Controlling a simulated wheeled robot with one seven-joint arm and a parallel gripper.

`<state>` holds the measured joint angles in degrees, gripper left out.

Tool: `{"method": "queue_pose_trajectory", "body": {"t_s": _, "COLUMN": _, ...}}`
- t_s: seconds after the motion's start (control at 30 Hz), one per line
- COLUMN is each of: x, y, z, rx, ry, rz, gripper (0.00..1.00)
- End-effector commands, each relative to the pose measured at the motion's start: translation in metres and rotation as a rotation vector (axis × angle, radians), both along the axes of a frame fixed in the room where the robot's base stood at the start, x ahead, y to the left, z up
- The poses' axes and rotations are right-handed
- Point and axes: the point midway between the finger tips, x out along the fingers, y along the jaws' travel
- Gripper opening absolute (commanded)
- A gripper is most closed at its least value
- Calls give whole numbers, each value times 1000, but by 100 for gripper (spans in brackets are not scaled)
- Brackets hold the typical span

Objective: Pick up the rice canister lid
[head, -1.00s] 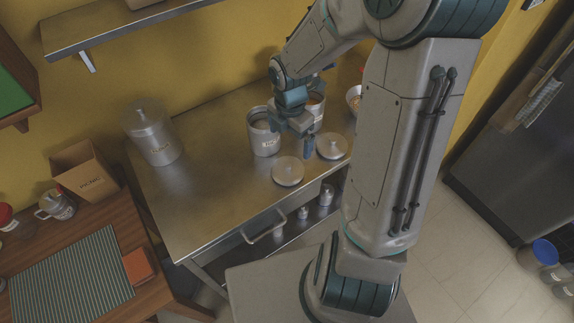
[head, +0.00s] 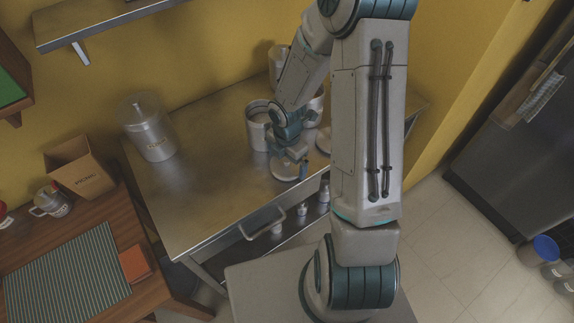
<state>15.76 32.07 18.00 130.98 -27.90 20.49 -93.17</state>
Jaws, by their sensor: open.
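A round steel lid with a knob (head: 279,172) lies flat on the steel table, near its front edge. My gripper (head: 290,170) is open and low over this lid, pointing down at its knob and partly covering it. I cannot tell if the fingers touch it. A second steel lid (head: 323,141) lies to the right, mostly hidden behind my arm. An uncovered steel canister (head: 257,133) stands just behind the first lid; its label is too small to read. Another open canister (head: 317,104) is partly hidden behind my arm. I cannot read which one is rice.
A lidded steel canister (head: 153,135) stands at the left of the steel table (head: 215,190). The table is bare between it and the open canisters. A cardboard box (head: 82,172) and striped mat (head: 65,278) are on the wooden table. Small bottles (head: 302,209) stand below.

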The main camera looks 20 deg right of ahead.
Motion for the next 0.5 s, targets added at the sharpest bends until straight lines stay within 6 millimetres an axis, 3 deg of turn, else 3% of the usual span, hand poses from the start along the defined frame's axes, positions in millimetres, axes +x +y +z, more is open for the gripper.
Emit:
{"method": "queue_pose_trajectory", "body": {"t_s": 0.3, "x": 0, "y": 0, "z": -7, "rx": 0, "ry": -1, "rz": 1, "gripper": 100}}
{"method": "queue_pose_trajectory", "body": {"t_s": 0.33, "x": 0, "y": 0, "z": -7, "rx": 0, "ry": -1, "rz": 1, "gripper": 97}}
{"method": "queue_pose_trajectory", "body": {"t_s": 0.43, "x": 0, "y": 0, "z": -7, "rx": 0, "ry": -1, "rz": 1, "gripper": 69}}
{"method": "queue_pose_trajectory", "body": {"t_s": 0.5, "x": 0, "y": 0, "z": -7, "rx": 0, "ry": -1, "rz": 1, "gripper": 68}}
